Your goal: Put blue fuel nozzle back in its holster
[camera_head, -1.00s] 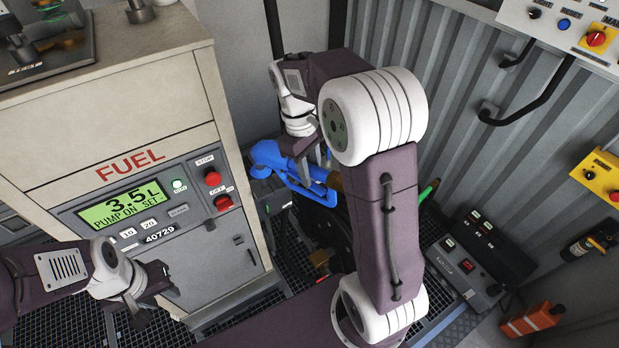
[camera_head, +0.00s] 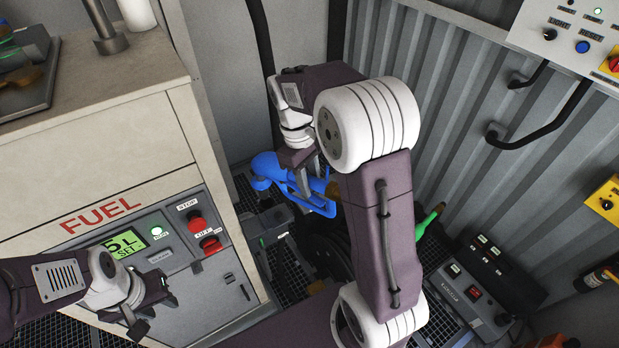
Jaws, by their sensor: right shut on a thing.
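The blue fuel nozzle (camera_head: 268,166) is in my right gripper (camera_head: 308,178), beside the right side of the fuel pump cabinet. The gripper is shut on it, and the nozzle's blue guard loop shows below the fingers. Its far right end is hidden behind my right arm. A dark holster-like housing (camera_head: 272,213) stands below the nozzle; I cannot tell whether they touch. My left gripper (camera_head: 150,312) is in front of the pump panel at lower left, holding nothing visible; its finger gap is unclear.
The fuel pump cabinet (camera_head: 120,135) with display and red knobs fills the left. A green nozzle (camera_head: 429,220) is right of my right arm. A grey control box (camera_head: 478,285) stands at lower right. A corrugated wall (camera_head: 450,110) with black handles closes the right side.

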